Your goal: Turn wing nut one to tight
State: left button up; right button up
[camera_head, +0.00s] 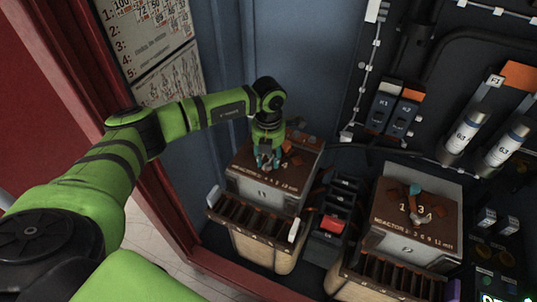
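My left gripper (267,160) points down onto the brown top of the left reactor box (245,192). Its teal fingertips are at the middle of the top plate, where they hide most of what is there. A wing nut under them cannot be made out, and whether the fingers are closed on anything is too small to tell. The right reactor box (378,240) has a similar brown top. My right gripper is not in view.
Slotted brown terminal strips (246,218) run along the fronts of both boxes. Between them stands a dark block with a red part (332,224). Dark switches (392,108) and silver cylinders (467,130) are at the back right. A red cabinet frame (165,205) edges the left.

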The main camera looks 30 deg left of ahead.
pick_arm(q)
jog(key=shift+f, duration=0.3)
grip_shut()
